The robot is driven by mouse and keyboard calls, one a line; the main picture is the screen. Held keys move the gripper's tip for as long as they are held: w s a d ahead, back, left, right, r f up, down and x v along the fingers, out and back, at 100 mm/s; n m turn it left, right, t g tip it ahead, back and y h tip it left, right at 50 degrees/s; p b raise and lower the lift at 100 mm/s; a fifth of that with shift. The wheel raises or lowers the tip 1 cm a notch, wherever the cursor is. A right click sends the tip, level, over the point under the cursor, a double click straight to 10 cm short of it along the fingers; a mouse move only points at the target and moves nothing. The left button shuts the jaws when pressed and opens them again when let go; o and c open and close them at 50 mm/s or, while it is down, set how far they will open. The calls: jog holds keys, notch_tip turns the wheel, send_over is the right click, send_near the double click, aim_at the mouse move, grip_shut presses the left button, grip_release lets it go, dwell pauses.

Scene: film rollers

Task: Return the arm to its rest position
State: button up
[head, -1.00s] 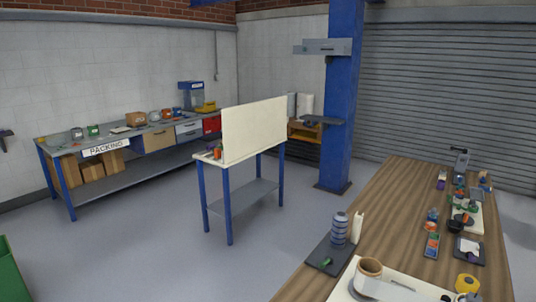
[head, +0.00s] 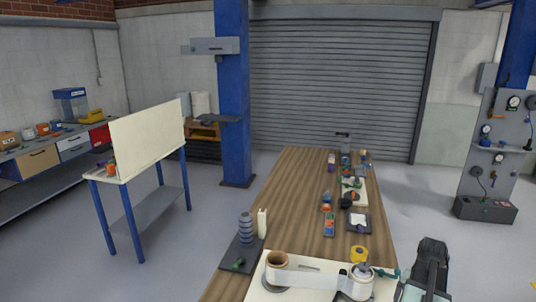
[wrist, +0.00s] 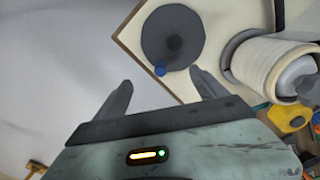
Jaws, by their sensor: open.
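My gripper (wrist: 160,76) is open in the wrist view, with its two dark fingers apart and nothing between them. In the head view, part of my arm (head: 432,265) shows at the lower right; the fingers cannot be made out there.
On the wooden workbench (head: 290,190), a white strip (head: 312,281) runs between a brown-cored roll (head: 276,260) and a white roller (head: 356,284). A yellow tape roll (head: 358,254) is behind them. A dark tray (head: 240,258) holds stacked grey rings (head: 246,228).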

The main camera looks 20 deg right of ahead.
jog(key=shift+r, duration=0.1)
jog(key=w+a+n, duration=0.1)
jog(key=w+a, duration=0.4)
jog(key=a, duration=0.1)
jog(key=w+a+n, duration=0.2)
jog(key=w+a, duration=0.4)
jog(key=w+a+n, duration=0.2)
jog(key=w+a, duration=0.4)
jog(key=shift+a, duration=0.4)
jog(key=w+a+n, duration=0.3)
jog(key=a+n, duration=0.5)
jog(key=a, duration=2.3)
jog(key=shift+w, duration=0.2)
